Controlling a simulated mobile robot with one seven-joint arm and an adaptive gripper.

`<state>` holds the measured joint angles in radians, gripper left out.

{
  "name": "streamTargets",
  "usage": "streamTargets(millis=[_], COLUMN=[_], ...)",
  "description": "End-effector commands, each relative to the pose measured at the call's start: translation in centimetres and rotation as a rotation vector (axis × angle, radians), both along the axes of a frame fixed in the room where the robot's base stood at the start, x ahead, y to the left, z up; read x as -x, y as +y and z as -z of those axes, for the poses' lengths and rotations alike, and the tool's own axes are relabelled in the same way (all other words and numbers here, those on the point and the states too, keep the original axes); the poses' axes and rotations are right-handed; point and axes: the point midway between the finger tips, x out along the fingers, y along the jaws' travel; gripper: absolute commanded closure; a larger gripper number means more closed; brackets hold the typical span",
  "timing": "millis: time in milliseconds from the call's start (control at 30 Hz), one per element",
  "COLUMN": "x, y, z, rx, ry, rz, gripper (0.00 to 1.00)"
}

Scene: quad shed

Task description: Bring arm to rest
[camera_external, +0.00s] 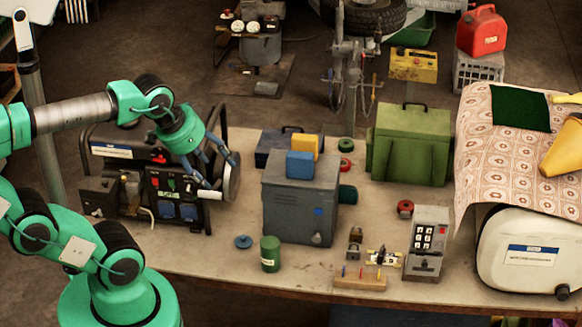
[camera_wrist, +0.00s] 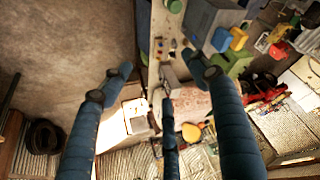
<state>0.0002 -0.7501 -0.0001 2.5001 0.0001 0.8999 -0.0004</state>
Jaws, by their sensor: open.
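My arm (camera_external: 78,112) reaches in from the left, with its upper links level and its wrist bent down. My gripper (camera_external: 214,170) hangs in front of the generator (camera_external: 130,172) on the workbench; I cannot tell whether it touches it. In the wrist view my gripper (camera_wrist: 158,78) shows several blue fingers spread apart with nothing between them. It is open and empty.
On the workbench (camera_external: 215,257) stand a grey metal box (camera_external: 290,215) with blue and yellow blocks on top, a green case (camera_external: 410,148), a green can (camera_external: 270,254) and a keypad box (camera_external: 427,240). A cream tank (camera_external: 520,250) under patterned cloth stands right.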

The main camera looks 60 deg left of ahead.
Motion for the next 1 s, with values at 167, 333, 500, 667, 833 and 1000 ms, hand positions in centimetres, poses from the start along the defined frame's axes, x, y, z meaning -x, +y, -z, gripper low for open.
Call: streamTargets(millis=[167, 333, 500, 667, 833, 1000], x=[0.0, 0.0, 0.0, 0.0, 0.0, 0.0], y=[0.0, 0.0, 0.0, 0.0, 0.0, 0.0], z=[3.1, 6.1, 8.4, 9.5, 9.7, 9.6], rx=[0.0, 0.0, 0.0, 0.0, 0.0, 0.0], ry=[0.001, 0.001, 0.0, 0.0, 0.0, 0.0], rz=[0.0, 0.0, 0.0, 0.0, 0.0, 0.0], gripper=[0.39, 0.39, 0.39, 0.39, 0.39, 0.39])
